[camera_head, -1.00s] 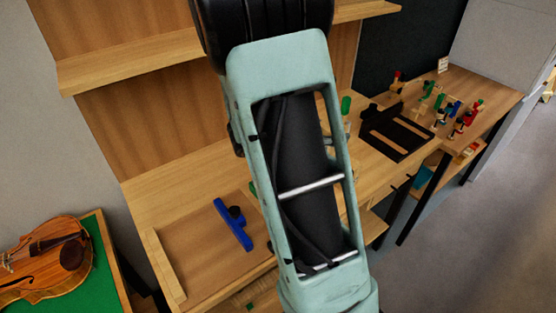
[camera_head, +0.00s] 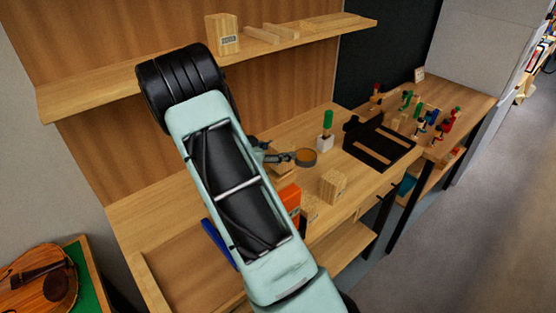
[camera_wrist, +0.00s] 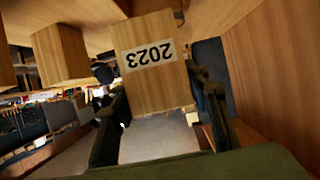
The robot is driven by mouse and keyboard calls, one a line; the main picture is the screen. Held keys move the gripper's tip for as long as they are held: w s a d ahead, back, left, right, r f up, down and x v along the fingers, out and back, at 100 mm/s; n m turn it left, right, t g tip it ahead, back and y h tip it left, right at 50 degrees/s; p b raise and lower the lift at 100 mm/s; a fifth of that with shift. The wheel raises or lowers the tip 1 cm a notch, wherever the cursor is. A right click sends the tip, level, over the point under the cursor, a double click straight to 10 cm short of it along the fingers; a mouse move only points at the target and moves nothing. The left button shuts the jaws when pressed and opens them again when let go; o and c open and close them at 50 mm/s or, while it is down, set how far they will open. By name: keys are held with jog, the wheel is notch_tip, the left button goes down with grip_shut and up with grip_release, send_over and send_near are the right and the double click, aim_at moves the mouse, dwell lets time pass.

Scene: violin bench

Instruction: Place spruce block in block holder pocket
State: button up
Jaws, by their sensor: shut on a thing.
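A pale wooden block (camera_wrist: 152,85), which I take as the spruce block, shows in the wrist view. Its white label reads "2023" upside down. My gripper (camera_wrist: 158,117) is shut on this block, with one dark finger on each side of it. In the head view my arm crosses the middle of the picture and hides the gripper and the held block. I cannot clearly pick out the block holder or its pocket in either view.
The upper shelf (camera_head: 110,88) carries a labelled upright block (camera_head: 222,35) and several lying pieces. Another block (camera_wrist: 62,52) is left in the wrist view.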

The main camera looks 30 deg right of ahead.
jog(key=shift+w+a+f, duration=0.1)
jog(key=shift+w+f, duration=0.55)
jog(key=shift+f, duration=0.1)
jog(key=shift+w+f+p, duration=0.1)
jog(key=shift+f+p, duration=0.2)
jog(key=shift+f, duration=1.3)
jog(key=shift+f, duration=0.15)
jog(key=o, duration=1.2)
jog(key=shift+o, duration=0.2)
